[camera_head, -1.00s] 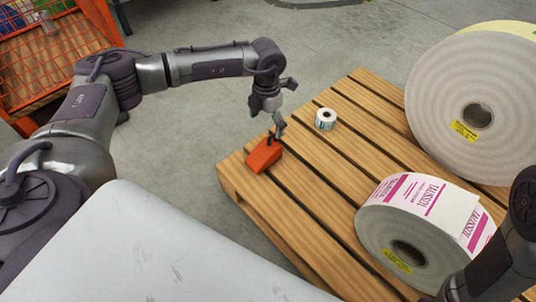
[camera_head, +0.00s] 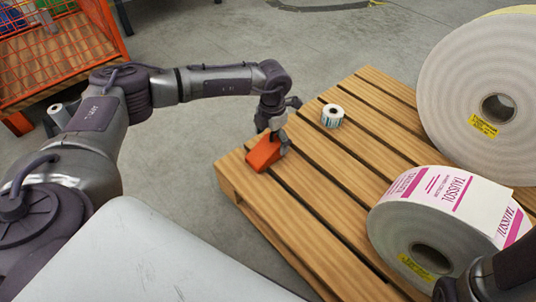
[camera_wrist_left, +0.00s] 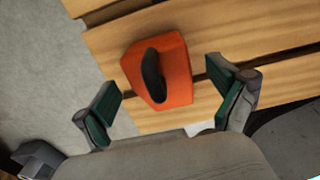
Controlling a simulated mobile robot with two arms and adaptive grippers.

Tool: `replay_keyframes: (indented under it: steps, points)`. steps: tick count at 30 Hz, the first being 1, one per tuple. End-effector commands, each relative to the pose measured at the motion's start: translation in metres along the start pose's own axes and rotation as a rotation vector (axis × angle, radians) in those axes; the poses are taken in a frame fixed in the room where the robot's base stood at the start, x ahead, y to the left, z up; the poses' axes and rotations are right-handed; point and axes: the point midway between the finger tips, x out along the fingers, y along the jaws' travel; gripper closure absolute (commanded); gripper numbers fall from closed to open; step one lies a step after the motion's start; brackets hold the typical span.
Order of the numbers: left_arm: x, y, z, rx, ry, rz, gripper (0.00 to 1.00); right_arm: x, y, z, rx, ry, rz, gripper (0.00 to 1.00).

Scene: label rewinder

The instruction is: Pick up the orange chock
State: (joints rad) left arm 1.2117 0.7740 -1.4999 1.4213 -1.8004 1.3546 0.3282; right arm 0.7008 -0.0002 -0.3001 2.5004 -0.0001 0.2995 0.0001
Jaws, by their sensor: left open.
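The orange chock (camera_head: 263,153) sits on the wooden pallet (camera_head: 290,200) near its left corner. It is wedge-shaped, and in the left wrist view (camera_wrist_left: 178,75) a dark oval opening shows in it. My left gripper (camera_head: 280,138) is over the chock's right side in the head view and hides a little of it. In the left wrist view my left gripper (camera_wrist_left: 168,95) is open, with one finger on each side of the chock and visible gaps to both. My right arm shows at the lower right edge of the head view; its gripper fingers are not visible.
A small label roll (camera_head: 332,116) stands on the pallet, right of my left gripper. A printed label roll (camera_head: 420,240) and a large pale roll (camera_head: 465,85) take up the pallet's right side. An orange mesh crate (camera_head: 55,60) stands at upper left. Grey floor surrounds the pallet.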

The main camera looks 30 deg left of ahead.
Motion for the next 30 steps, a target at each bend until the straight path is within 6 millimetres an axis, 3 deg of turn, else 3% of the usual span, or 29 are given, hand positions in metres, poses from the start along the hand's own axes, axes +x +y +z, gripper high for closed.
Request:
replay_keyframes:
  steps: [4,18,30]
  points:
    - [-0.0020,0.0000,0.0003,0.000,-0.001,0.000,0.04,0.0015,0.0002,0.0004,0.000,0.000,0.000,0.60]
    - [-0.0019,0.0001,0.0001,0.000,0.000,0.000,0.82,0.0014,0.0001,0.0002,0.000,0.001,-0.001,0.60]
    - [-0.0109,0.0002,0.0005,0.000,-0.002,0.000,0.83,0.0085,0.0016,0.0028,0.000,0.000,-0.001,0.60]
